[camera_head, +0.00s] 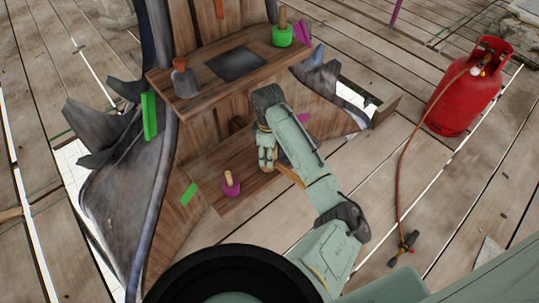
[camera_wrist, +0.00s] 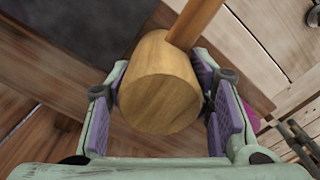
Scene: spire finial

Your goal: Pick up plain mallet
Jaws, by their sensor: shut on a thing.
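The plain mallet has a pale bare-wood head (camera_wrist: 158,88) and an orange-brown handle (camera_wrist: 196,20). In the wrist view its round head sits between the two purple-padded fingers of my gripper (camera_wrist: 162,92), which are shut on its sides. The handle points up and right, away from the palm. In the head view my gripper (camera_head: 266,158) is over the lower wooden shelf, and a bit of the handle (camera_head: 290,175) shows below it. My arm hides most of the mallet there.
A magenta mallet (camera_head: 231,185) stands on the lower shelf (camera_head: 205,168). A green mallet (camera_head: 283,35) and a grey-headed tool (camera_head: 185,82) stand on the upper shelf (camera_head: 212,88). A red gas bottle (camera_head: 463,95) with a hose stands on the planks at right.

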